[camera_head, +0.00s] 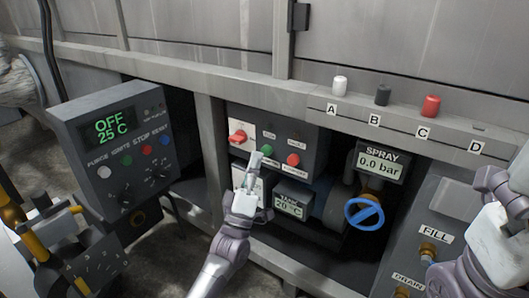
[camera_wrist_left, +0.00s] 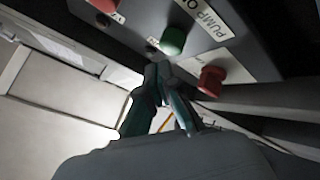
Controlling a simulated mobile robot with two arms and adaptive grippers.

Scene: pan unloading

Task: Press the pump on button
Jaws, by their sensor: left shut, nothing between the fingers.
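The green button (camera_head: 267,151) is on the dark pump control box in the middle of the head view. In the left wrist view the green button (camera_wrist_left: 173,40) sits beside a white label (camera_wrist_left: 203,19) reading "PUMP O…", the rest cut off. My left gripper (camera_head: 254,162) is shut and empty, its tips in front of the box close to the green button. In the left wrist view the gripper tips (camera_wrist_left: 158,70) appear just below the green button; I cannot tell whether they touch it. My right gripper (camera_head: 488,185) is at the right edge, its fingers unclear.
A red button (camera_head: 293,159) is right of the green one, and a red switch (camera_head: 237,137) is left of it. A grey burner control box (camera_head: 112,150) stands at left.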

